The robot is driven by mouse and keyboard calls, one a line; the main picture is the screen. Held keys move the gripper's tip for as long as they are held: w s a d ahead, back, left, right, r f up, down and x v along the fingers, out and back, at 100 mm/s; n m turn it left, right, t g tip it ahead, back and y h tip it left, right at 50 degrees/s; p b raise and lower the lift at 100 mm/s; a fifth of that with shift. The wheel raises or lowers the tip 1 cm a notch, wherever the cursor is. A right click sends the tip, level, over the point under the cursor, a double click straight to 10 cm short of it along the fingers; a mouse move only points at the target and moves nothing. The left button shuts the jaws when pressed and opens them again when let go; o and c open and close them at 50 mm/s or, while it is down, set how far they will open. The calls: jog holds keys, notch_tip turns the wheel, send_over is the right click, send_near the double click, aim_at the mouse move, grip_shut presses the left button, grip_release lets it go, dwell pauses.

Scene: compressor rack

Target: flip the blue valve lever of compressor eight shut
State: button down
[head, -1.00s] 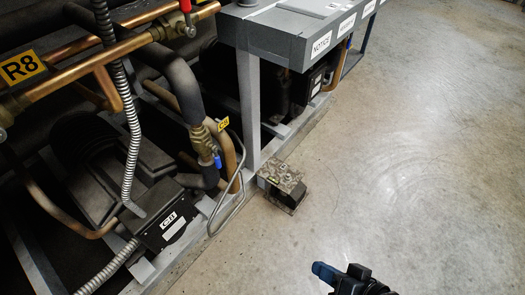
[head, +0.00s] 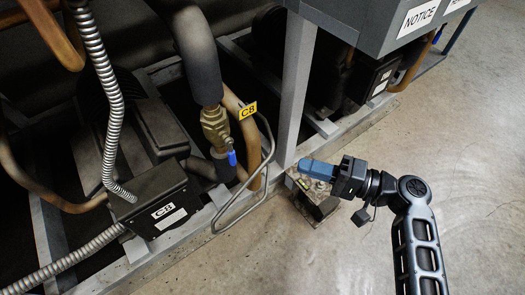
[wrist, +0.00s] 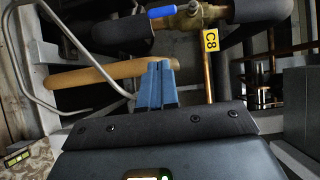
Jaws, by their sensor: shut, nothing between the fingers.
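The blue valve lever (head: 232,157) sits on a brass valve (head: 214,124) in a black-insulated pipe, beside the yellow C8 tag (head: 248,110). In the head view it points down along the pipe. In the wrist view the blue lever (wrist: 161,12) is at the top and points left from the brass valve (wrist: 192,14), with the C8 tag (wrist: 211,41) below right. My gripper (head: 306,167) is to the right of the lever and apart from it. Its blue fingers (wrist: 157,66) are together and empty, below the lever in the wrist view.
A bent grey metal tube (head: 243,213) loops in front of the valve. A grey frame post (head: 294,90) stands close to my gripper. A box (head: 316,204) lies on the floor under my gripper. A black C8 junction box (head: 160,208) is at left. The concrete floor at right is clear.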

jog(key=shift+w+d+r, duration=0.15)
jog(key=shift+w+r, duration=0.1)
jog(key=shift+w, duration=0.05)
jog(key=b, duration=0.2)
send_near(231, 153)
jog(key=w+a+f, duration=0.3)
jog(key=w+a, duration=0.1)
jog(key=w, duration=0.1)
jog(key=shift+s+a, duration=0.4)
jog(key=shift+a, duration=0.15)
